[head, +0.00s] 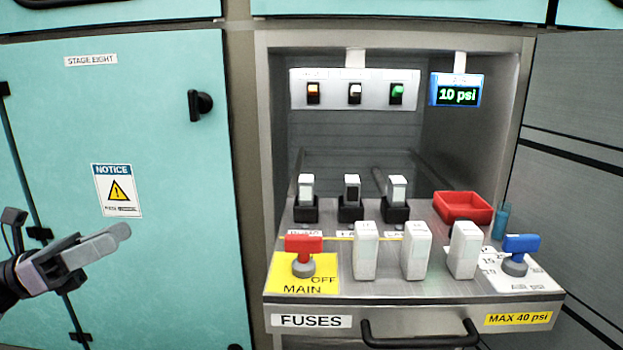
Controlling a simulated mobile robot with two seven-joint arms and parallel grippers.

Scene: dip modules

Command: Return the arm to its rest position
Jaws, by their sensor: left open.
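My left gripper (114,238) is in the lower left of the head view, in front of the teal cabinet door (150,270). Its grey fingers point right and slightly up. It is open and holds nothing that I can see. It is clear of the fuse drawer (425,313) to the right, with a gap between them. My right gripper is not in view.
The drawer holds a red MAIN handle (303,245) by OFF, several white modules (415,250), a red tray (463,207) and a blue air handle (521,245). A display (457,92) reads 10 psi. The drawer handle (420,340) juts forward.

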